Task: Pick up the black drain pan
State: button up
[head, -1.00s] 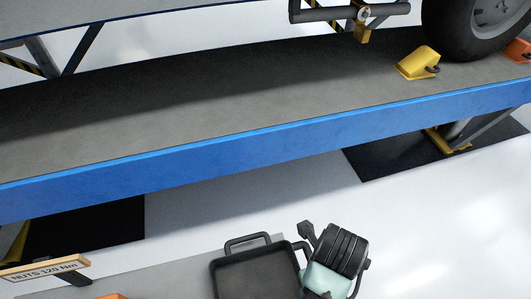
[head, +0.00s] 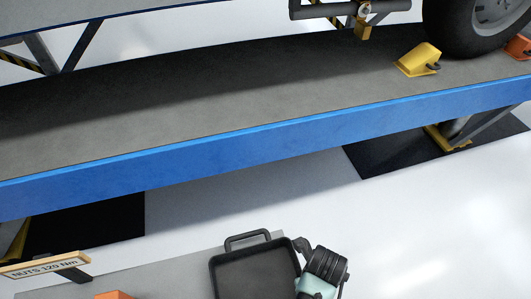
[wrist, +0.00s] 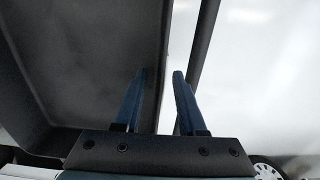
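The black drain pan (head: 255,276) sits at the bottom middle of the head view, cut off by the lower edge, with a loop handle (head: 247,237) on its far side. In the wrist view the pan (wrist: 90,50) fills the left side. A dark bar, apparently a pan handle (wrist: 207,40), runs to the right of its rim. My gripper (wrist: 161,72) is open, with its blue fingers apart. The left finger overlaps the pan and the right finger is over the pale gap between rim and bar. Contact and finger depth cannot be told. In the head view the fingers are hidden.
A grey surface (head: 185,272) lies beside the pan, with an orange item (head: 115,295) and a sign reading "NUTS 120 Nm" (head: 45,266). A blue-edged lift platform (head: 250,150) crosses behind, carrying a wheel (head: 478,25) and yellow chock (head: 418,60). Open white floor lies right.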

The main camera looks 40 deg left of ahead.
grip_shut()
dwell(1.4)
